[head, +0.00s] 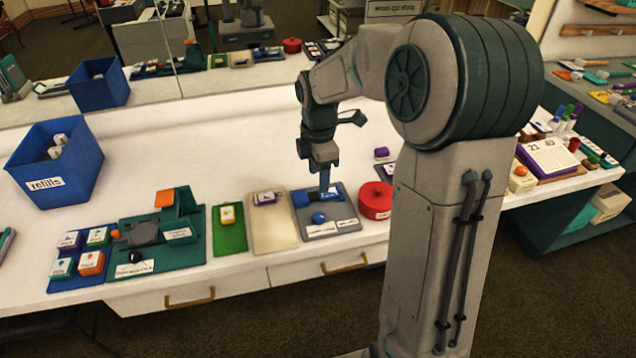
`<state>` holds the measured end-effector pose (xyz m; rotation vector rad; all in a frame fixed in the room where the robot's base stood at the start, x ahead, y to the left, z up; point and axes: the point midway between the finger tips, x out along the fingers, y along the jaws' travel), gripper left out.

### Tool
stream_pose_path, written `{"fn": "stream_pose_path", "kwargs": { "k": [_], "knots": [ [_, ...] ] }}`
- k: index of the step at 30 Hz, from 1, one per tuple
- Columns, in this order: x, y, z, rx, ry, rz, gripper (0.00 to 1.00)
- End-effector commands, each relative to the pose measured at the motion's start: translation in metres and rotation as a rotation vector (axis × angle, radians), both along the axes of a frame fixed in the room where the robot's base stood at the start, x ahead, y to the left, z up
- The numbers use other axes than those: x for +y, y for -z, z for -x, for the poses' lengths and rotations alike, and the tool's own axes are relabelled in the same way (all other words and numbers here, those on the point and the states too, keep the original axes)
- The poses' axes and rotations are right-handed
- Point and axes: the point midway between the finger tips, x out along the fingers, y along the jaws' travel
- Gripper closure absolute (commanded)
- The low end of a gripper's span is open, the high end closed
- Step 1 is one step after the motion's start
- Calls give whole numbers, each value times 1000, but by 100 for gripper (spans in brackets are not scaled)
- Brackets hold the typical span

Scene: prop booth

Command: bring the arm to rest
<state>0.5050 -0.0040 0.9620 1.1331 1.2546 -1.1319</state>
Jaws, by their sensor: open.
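My arm reaches over the white counter (160,180) from the right. My gripper (324,187) points down just above a grey tray (345,222) and is open. A blue item (312,198) lies on this tray under and beside the fingertips. I cannot tell whether they touch it. A small round blue piece (319,217) lies nearer the tray's front.
A red round tin (375,203) stands close right of the grey tray. To the left are a beige tray (272,238), a green mat (229,242), a dark green fixture (190,248) and a blue refills bin (75,185). A mirror behind reflects the counter.

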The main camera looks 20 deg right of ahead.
Motion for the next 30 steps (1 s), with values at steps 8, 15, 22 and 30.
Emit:
{"fn": "stream_pose_path", "kwargs": {
  "k": [8,15,22,30],
  "knots": [
    [0,-3,0,0,0,0,50],
    [0,-2,0,0,0,0,50],
    [3,-20,27,-30,198,31,50],
    [3,-53,103,-137,794,25,50]
  ]
}}
